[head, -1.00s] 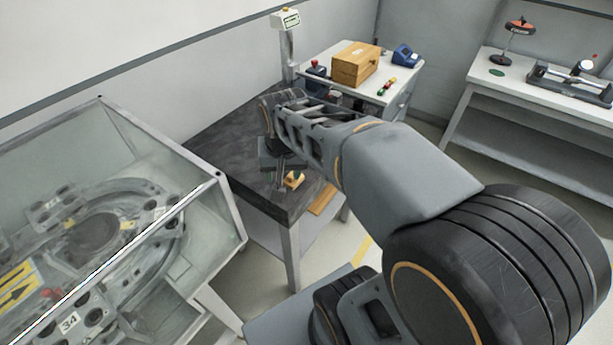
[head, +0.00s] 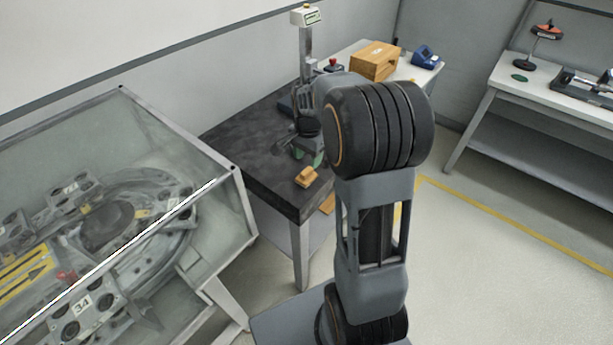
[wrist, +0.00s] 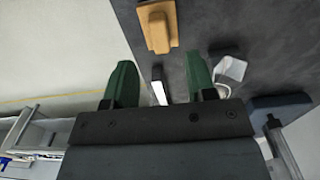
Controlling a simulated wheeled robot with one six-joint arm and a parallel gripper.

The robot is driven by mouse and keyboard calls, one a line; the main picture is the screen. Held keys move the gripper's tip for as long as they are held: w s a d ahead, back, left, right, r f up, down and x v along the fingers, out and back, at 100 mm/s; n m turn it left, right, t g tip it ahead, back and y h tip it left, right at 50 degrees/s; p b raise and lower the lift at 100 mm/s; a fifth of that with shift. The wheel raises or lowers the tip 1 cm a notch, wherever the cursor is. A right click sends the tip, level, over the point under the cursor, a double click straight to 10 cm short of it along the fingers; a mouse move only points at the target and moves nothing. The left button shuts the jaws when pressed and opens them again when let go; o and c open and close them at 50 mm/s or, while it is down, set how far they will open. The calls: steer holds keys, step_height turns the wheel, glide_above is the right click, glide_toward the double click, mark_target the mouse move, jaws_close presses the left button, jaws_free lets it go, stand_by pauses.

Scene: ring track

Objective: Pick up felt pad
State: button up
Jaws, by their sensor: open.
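No thing in view is plainly a felt pad. A small flat green disc (head: 520,78) lies on the white bench at the far right of the head view; I cannot tell if it is the pad. My gripper (head: 308,157) is over the dark table, far from that disc. Its green fingers also show in the wrist view (wrist: 160,68), spread apart with nothing held. A wooden block with a raised grip (head: 307,177) lies near the table's front corner, close by the gripper. It shows ahead of the fingers in the wrist view (wrist: 158,28).
A pale grey-white object (wrist: 231,69) lies on the dark table (head: 250,145) by the right finger. A glass-covered case (head: 105,205) stands at left. A wooden box (head: 374,62) and a blue device (head: 427,57) are behind. The floor at right is clear.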

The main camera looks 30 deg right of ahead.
mark_target(307, 169)
steer(key=shift+f, duration=2.95)
steer(key=shift+c, duration=0.3)
steer(key=c, duration=0.5)
